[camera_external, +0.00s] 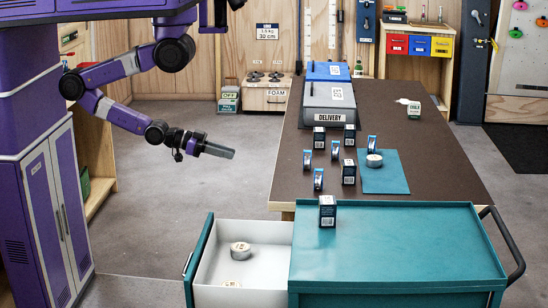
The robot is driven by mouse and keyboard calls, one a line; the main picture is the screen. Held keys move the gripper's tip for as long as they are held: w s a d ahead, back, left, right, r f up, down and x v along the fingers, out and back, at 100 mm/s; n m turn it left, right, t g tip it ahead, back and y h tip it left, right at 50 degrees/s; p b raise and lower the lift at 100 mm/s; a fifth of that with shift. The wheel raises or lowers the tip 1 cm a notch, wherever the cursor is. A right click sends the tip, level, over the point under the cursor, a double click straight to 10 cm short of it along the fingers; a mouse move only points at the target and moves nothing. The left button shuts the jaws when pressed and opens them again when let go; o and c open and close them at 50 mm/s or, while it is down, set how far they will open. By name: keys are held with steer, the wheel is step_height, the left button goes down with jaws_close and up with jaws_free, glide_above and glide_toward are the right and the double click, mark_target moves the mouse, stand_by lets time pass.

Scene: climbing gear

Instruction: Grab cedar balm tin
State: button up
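Two round, light-topped tins show, and I cannot read which one is cedar balm. One tin (374,160) lies on a teal mat (385,183) on the brown table. The other tin (240,251) lies in the open white drawer (258,270) of the teal cart. My gripper (232,153) hangs in the air left of the table, pointing right, apart from both tins. Its fingers show side-on as one grey bar, so I cannot tell if they are open or shut. Nothing visible hangs from it.
A grey delivery bin (330,103) and a blue bin (328,71) stand at the table's back left. The table's right side is mostly clear.

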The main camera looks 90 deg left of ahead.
stand_by(0.3)
steer(key=o, duration=1.3)
steer(key=shift+c, duration=0.2)
